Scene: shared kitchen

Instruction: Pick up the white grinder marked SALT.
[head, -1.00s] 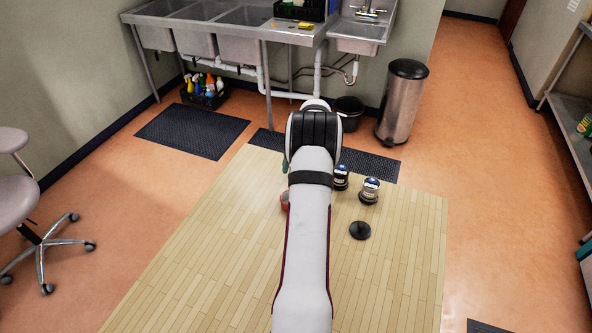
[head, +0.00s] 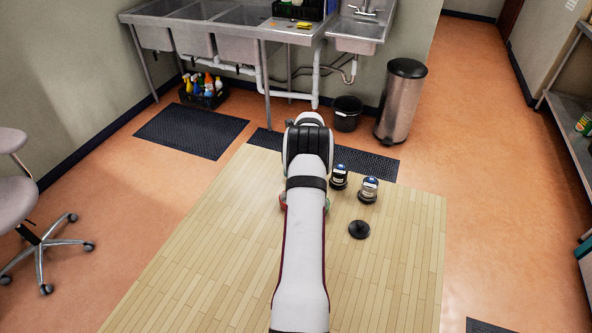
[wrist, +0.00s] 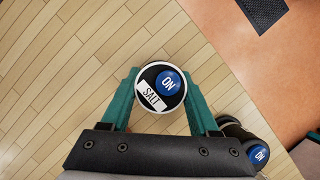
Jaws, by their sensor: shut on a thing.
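In the head view my own arm hides the grinder and most of the gripper.
Two other dark-and-white grinders with blue tops stand to the right of my arm, one nearer (head: 369,190) and one farther (head: 339,177). A black disc (head: 359,230) lies in front of them. The wooden surface (head: 200,265) is clear on the left.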

